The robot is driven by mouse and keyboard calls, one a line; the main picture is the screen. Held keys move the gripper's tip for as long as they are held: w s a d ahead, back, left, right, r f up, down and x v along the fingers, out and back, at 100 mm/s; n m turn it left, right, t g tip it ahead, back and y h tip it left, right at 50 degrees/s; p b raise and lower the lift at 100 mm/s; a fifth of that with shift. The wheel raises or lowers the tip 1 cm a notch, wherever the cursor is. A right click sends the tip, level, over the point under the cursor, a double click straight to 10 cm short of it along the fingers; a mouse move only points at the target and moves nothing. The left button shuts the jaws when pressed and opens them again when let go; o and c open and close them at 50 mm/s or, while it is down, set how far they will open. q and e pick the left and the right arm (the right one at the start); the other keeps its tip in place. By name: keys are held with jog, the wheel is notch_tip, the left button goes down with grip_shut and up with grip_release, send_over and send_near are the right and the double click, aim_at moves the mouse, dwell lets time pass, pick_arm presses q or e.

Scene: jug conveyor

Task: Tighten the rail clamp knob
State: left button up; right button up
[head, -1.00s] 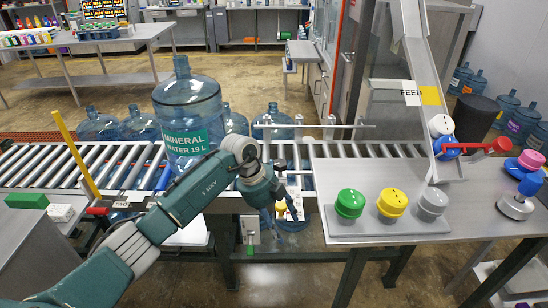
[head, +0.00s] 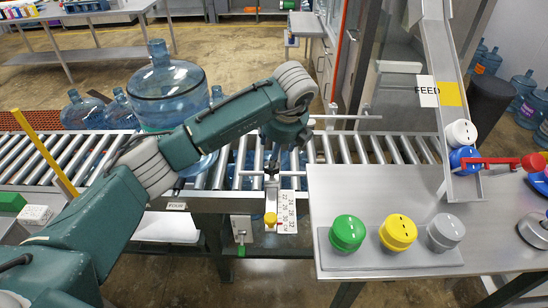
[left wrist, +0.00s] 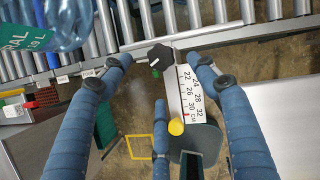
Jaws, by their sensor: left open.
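The black star-shaped rail clamp knob (left wrist: 160,56) shows in the left wrist view, at the top end of a white ruler plate (left wrist: 188,95) with a yellow-tipped pin (left wrist: 176,126). In the head view the knob (head: 271,169) is a small dark shape at the conveyor's front edge, above the ruler plate (head: 288,208). My left gripper (left wrist: 160,70) is open and points down over the clamp. Its blue fingers spread on both sides of the knob in the picture, and nothing is held; I cannot tell the height gap. In the head view the gripper (head: 286,150) is partly hidden by its wrist.
A large water jug (head: 166,85) stands on the roller conveyor (head: 395,148) behind my left arm. To the right, a table (head: 400,185) bears green, yellow and grey caps (head: 347,232). A FEED chute (head: 437,95) with caps rises behind it. A yellow post (head: 45,150) stands at left.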

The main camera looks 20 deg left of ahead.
pick_arm(q)
jog(key=x, duration=0.1)
jog(key=p+x, duration=0.1)
jog(key=x, duration=0.1)
jog(key=p+x, duration=0.1)
jog(key=shift+s+a+f, duration=0.15)
jog(key=shift+s+f, duration=0.05)
jog(key=shift+f, duration=0.1)
jog(key=x, duration=0.3)
jog(key=shift+w+p, duration=0.15)
jog(key=shift+p, duration=0.25)
jog(key=shift+w+a+f, duration=0.1)
jog(key=shift+w+f, duration=0.1)
jog(key=shift+f, duration=0.5)
jog(key=shift+c, duration=0.5)
jog(key=c, duration=0.5)
jog(key=shift+r, duration=0.1)
jog(key=c, duration=0.5)
pick_arm(e)
jog(key=s+r, duration=0.2)
jog(key=r, duration=0.1)
jog(key=shift+s+a+r, duration=0.1)
jog(key=shift+r, duration=0.15)
